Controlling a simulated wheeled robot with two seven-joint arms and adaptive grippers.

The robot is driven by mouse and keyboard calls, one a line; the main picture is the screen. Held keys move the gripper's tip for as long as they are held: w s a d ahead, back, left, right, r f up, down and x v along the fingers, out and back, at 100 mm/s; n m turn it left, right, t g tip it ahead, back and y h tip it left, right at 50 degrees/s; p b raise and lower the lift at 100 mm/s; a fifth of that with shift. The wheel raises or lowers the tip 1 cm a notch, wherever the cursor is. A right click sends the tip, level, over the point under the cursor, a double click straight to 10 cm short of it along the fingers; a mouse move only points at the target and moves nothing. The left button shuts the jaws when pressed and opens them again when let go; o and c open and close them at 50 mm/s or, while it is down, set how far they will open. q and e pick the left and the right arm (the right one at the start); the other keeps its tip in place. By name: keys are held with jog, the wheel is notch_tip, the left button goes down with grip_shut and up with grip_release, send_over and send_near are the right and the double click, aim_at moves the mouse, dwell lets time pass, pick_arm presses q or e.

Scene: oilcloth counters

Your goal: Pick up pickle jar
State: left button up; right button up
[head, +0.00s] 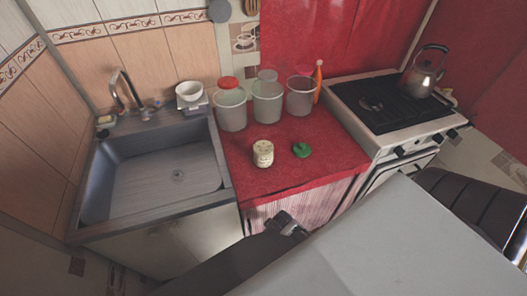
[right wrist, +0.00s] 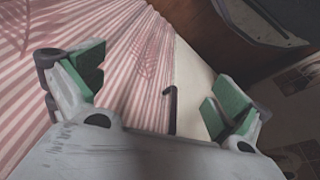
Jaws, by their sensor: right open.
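A small cream-coloured jar (head: 263,153) stands upright on the red counter, near its front half; its label is too small to read, so I cannot tell for certain that it is the pickle jar. A green item (head: 302,150), perhaps a lid, lies to its right. My right gripper (head: 287,224) is low in front of the counter's striped curtain, below and apart from the jar. In the right wrist view my right gripper (right wrist: 155,90) is open, its green-padded fingers wide apart with nothing between them. My left gripper is not in view.
Several large clear containers (head: 267,103) stand behind the small jar, one with a red lid. An orange bottle (head: 318,82) is beside them. A sink (head: 80,190) is on the left; a stove (head: 385,127) with a kettle (head: 422,75) is on the right. The counter's front is clear.

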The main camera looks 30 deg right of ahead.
notch_tip(320, 180, up, 24)
jog(key=w+f+n+t+h+p, duration=0.1)
jog(key=w+n+h+p, duration=0.1)
jog(key=w+n, duration=0.15)
jog(key=n+t+h, duration=0.4)
jog(key=n+h, duration=0.3)
jog(key=n, duration=1)
send_near(262, 160)
jog(key=shift+m, duration=0.25)
jog(key=s+f, duration=0.1)
jog(key=s+d+f, duration=0.1)
jog(key=f, duration=0.1)
jog(key=shift+f, duration=0.3)
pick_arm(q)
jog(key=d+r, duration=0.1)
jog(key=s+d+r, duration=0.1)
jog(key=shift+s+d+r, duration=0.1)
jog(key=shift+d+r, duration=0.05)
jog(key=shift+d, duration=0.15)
pick_arm(e)
jog(key=n, duration=0.1)
jog(key=w+r+n+t, duration=0.1)
jog(key=n, duration=0.1)
jog(key=w+n+h, duration=0.1)
jog(key=shift+a+r, duration=0.35)
jog(key=shift+a, duration=0.05)
jog(key=shift+w+d, duration=0.1)
jog(key=shift+x, duration=4.25)
jog(key=shift+w, duration=0.1)
